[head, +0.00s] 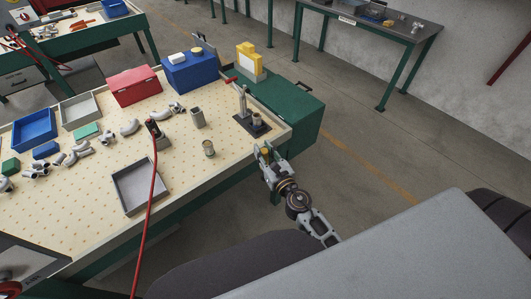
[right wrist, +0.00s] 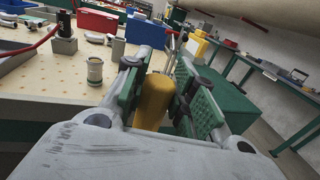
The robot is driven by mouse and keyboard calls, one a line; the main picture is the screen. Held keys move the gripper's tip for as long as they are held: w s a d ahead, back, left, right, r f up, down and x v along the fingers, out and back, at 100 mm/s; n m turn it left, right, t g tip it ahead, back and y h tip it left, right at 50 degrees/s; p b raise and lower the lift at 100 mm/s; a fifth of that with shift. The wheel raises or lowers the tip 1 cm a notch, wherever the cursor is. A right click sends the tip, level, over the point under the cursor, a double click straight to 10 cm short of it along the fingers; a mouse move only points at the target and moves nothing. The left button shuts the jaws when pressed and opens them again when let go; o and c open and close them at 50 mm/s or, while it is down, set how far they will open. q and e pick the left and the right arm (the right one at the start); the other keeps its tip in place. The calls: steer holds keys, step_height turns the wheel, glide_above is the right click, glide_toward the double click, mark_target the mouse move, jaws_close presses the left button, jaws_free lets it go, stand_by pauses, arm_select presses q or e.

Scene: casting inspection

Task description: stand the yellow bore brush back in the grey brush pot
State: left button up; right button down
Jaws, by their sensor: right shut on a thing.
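My right gripper (head: 265,152) is shut on the yellow bore brush (right wrist: 153,101), held just off the right front edge of the bench. In the right wrist view the yellow handle stands between the green-padded fingers (right wrist: 160,85); its far end is hidden. The grey brush pot (head: 198,118) looks like a plain grey cylinder standing on the bench, left of and beyond the gripper. It also shows in the right wrist view (right wrist: 117,48), apart from the brush. My left gripper is not in view.
A small metal cylinder (head: 209,148) stands between the pot and the bench's front edge. A dark-based stand (head: 251,125) is near the right corner. A red hose (head: 153,190) crosses the bench by a grey tray (head: 140,205). A green cabinet (head: 300,125) adjoins the bench.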

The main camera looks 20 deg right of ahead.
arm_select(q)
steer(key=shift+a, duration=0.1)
arm_select(e)
steer(key=shift+w+a+r, duration=0.15)
steer(key=shift+a, duration=0.1)
